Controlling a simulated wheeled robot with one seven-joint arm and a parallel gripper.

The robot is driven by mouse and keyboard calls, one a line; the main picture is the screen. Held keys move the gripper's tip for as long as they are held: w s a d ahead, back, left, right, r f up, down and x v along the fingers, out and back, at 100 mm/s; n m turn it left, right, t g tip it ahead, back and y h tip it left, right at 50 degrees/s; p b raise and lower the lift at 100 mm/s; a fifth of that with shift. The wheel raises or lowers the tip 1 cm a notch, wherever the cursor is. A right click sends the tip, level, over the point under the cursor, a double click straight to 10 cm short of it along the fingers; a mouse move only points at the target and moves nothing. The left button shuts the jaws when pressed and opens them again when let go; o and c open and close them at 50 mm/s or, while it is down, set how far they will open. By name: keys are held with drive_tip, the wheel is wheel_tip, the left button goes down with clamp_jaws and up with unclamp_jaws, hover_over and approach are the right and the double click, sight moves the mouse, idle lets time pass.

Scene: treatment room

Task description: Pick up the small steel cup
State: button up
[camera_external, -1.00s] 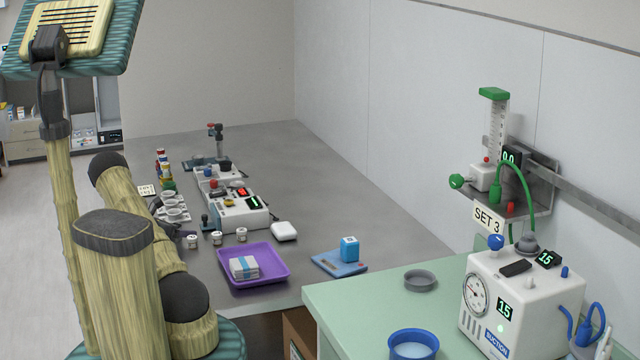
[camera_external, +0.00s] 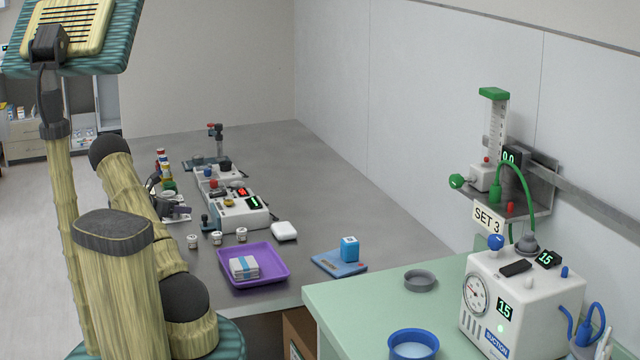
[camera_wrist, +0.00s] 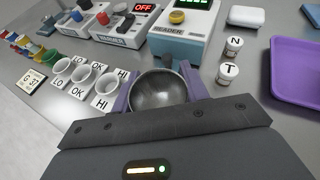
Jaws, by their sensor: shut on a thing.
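The small steel cup (camera_wrist: 158,92) is a shiny round bowl, seen from above in the wrist view. My gripper (camera_wrist: 157,82) has a purple finger on each side of it and is shut on it. Whether the cup touches the counter is hard to tell. In the external view my gripper (camera_external: 176,212) is small beside the sorting cards, partly behind my arm, and the cup cannot be made out there.
Three small white cups (camera_wrist: 81,75) stand on LO, OK and HI cards left of the steel cup. A reader (camera_wrist: 186,35) stands just beyond it. Lidded jars N (camera_wrist: 233,46) and T (camera_wrist: 228,73) and a purple tray (camera_wrist: 297,72) are to the right.

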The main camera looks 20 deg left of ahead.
drive_tip(key=shift+r, duration=1.3)
